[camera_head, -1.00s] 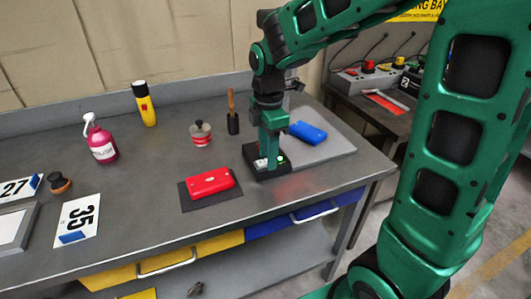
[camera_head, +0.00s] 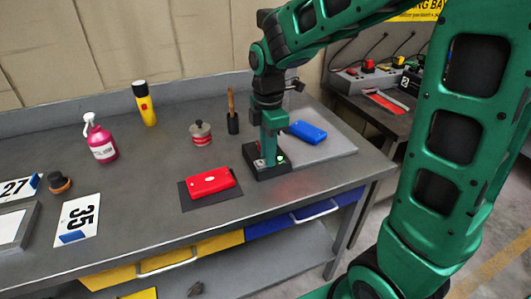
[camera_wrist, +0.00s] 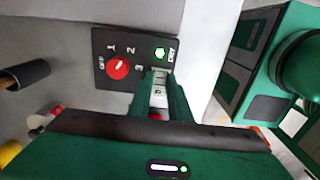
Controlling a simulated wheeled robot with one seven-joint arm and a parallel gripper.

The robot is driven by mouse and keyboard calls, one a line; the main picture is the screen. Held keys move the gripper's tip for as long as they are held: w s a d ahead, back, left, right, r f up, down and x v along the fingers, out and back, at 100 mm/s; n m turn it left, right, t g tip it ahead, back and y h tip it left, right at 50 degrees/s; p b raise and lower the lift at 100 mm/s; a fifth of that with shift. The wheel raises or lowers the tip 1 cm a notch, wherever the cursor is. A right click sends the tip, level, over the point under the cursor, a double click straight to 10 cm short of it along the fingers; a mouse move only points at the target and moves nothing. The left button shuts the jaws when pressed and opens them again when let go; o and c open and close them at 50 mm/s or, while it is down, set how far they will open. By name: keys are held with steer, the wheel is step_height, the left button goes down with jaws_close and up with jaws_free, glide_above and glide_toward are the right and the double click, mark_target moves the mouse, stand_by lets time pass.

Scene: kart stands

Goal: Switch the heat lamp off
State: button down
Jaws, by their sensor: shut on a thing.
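A black control box (camera_head: 270,172) stands on the bench; in the wrist view its panel (camera_wrist: 100,40) has a red dial (camera_wrist: 118,68) marked OFF, 1, 2 and 3. The dial's pale mark seems to point toward 2. A green light (camera_wrist: 160,53) labelled DRY is lit; it also shows in the head view (camera_head: 281,159). My gripper (camera_head: 267,162) reaches down onto the box. In the wrist view its fingers (camera_wrist: 160,78) are closed around a light grey switch piece (camera_wrist: 159,88) below the green light. Its exact position is partly hidden. No lamp head is clearly visible.
A red case (camera_head: 209,182) on a dark mat lies left of the box. A blue case (camera_head: 308,132) lies on a grey plate (camera_head: 335,147) to the right. A brush (camera_head: 232,118) and a red-and-grey pot (camera_head: 201,134) stand behind. A faint red glow lies on the bench front.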

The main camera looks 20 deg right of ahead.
steer(key=shift+w+r, duration=0.15)
stand_by(0.3)
steer(key=c, duration=1.6)
jaws_free()
steer(key=shift+c, duration=0.2)
step_height(320, 180, up, 11)
steer(key=shift+f, duration=0.2)
